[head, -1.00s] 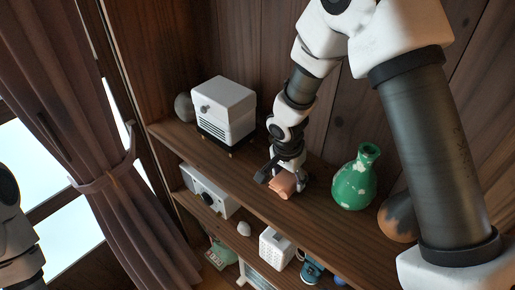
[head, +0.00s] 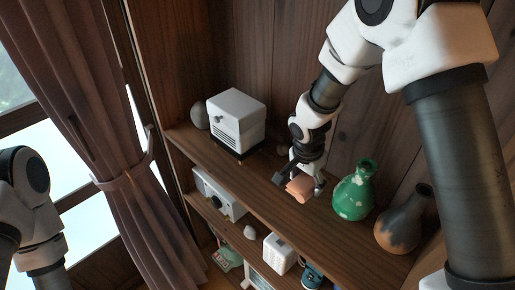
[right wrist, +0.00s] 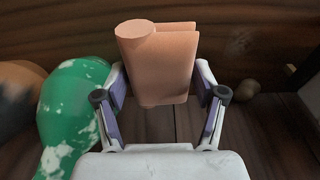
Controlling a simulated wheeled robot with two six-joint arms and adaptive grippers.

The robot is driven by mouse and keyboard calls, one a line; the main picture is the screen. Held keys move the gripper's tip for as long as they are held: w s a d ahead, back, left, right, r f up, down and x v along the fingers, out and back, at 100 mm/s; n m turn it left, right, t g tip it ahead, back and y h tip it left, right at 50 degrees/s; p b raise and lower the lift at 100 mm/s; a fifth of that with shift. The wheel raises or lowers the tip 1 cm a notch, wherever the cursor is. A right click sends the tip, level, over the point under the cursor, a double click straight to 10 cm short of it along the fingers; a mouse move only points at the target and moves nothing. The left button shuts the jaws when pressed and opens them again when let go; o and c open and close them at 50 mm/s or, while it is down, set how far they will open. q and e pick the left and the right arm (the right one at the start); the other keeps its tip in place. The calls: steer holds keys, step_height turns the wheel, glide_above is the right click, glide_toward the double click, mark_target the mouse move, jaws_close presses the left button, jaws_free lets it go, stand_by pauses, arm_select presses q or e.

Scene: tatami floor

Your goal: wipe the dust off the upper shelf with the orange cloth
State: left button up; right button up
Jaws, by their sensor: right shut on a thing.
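The orange cloth (head: 299,189) is a folded, rolled pad on the upper shelf (head: 262,178), between the white box and the green vase. My right gripper (head: 303,184) is shut on it from above; the cloth seems to touch the board. In the right wrist view the cloth (right wrist: 158,68) sits between the two fingers (right wrist: 161,85). I cannot make out clear dust on the shelf. My left arm shows at the left edge, but its gripper is out of view.
On the upper shelf stand a white slatted box (head: 237,115), a grey stone (head: 200,114), a green vase (head: 353,196) close right of the cloth, and a dark brown vase (head: 403,226). The lower shelf holds a white device (head: 217,195) and several small things. A curtain (head: 95,110) hangs left.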

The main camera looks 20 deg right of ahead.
steer(key=shift+s+d+r+p, duration=0.1)
steer(key=shift+r+p, duration=0.4)
steer(key=shift+r, duration=0.75)
